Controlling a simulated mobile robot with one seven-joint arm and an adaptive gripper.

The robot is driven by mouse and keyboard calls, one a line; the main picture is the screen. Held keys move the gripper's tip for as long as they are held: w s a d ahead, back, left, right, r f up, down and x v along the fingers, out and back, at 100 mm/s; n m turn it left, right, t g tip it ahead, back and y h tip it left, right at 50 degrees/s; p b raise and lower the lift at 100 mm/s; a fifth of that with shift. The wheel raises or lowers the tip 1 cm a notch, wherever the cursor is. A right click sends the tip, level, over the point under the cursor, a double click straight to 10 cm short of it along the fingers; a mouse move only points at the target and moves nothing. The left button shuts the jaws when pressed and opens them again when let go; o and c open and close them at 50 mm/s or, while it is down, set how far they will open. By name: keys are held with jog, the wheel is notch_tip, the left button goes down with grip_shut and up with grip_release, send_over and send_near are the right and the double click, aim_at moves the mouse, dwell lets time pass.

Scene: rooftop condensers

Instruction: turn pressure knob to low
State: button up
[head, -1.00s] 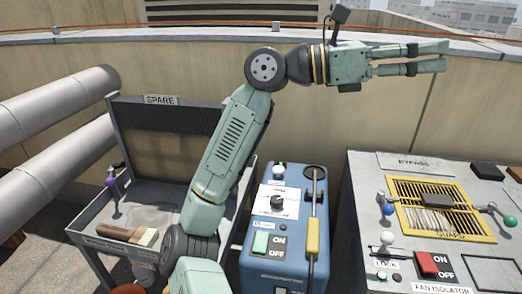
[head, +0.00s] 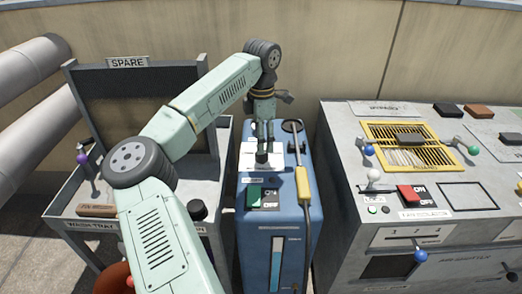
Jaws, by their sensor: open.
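The pressure knob (head: 262,157) is a small dark round knob on a white dial plate (head: 247,156) on top of the blue machine (head: 310,228). My gripper (head: 262,143) points down right over the knob, with its fingertips at or just above it. The fingers are open. I cannot tell whether they touch the knob. The gripper and arm hide much of the dial, so its marks and the knob's pointer cannot be read.
A green and dark ON/OFF switch (head: 254,197) sits in front of the dial. A yellow-handled lance (head: 303,184) stands along the machine's right side. A grey wash tray (head: 67,204) is at left. A grey panel with a red switch (head: 410,193) is at right.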

aim_at(262, 157)
jog(key=shift+f+p, duration=0.3)
jog(key=shift+f, duration=2.35)
jog(key=shift+c, duration=0.6)
jog(key=c, duration=1)
